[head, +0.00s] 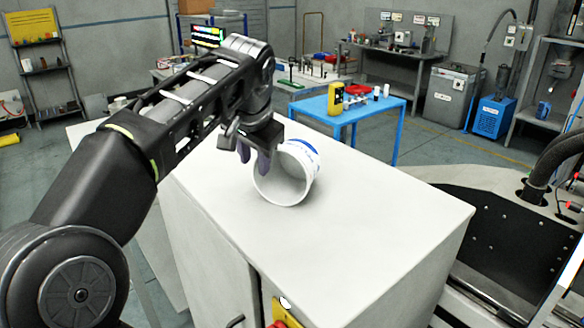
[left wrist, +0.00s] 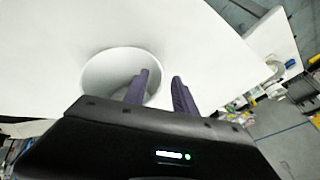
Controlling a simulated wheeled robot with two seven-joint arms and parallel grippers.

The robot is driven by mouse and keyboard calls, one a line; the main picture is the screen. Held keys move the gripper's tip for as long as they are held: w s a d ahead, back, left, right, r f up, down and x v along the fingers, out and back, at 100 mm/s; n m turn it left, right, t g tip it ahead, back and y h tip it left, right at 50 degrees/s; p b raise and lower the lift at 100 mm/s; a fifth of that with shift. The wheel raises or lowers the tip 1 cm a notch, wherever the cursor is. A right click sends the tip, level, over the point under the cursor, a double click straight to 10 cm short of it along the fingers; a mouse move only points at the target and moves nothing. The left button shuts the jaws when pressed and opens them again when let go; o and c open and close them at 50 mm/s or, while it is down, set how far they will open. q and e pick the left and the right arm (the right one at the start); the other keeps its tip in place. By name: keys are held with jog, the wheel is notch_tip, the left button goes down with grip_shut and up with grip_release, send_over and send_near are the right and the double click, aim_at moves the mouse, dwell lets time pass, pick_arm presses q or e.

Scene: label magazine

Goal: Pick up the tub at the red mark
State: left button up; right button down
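A white tub (head: 305,165) with a blue band and lettering is on the white cabinet top (head: 345,215). It is tilted, with its open mouth toward the head camera. Whether it rests fully on the top I cannot tell. My left gripper (head: 253,164) is at the tub's left rim, fingers pointing down. In the left wrist view its two dark fingers (left wrist: 161,88) are apart; one overlaps the mouth of the tub (left wrist: 100,75), the other is outside the rim. Contact with the wall is not clear. No red mark shows on the cabinet top. My right gripper is out of view.
The cabinet top is clear in front and to the right of the tub. A blue table (head: 352,115) with a yellow device (head: 335,98) and small items stands behind. A dark machine bay (head: 510,235) lies to the right. A yellow-and-red fitting (head: 285,312) is on the cabinet front.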

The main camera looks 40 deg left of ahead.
pick_arm(q)
jog(key=shift+x, duration=1.05)
jog(key=shift+c, duration=0.4)
grip_shut()
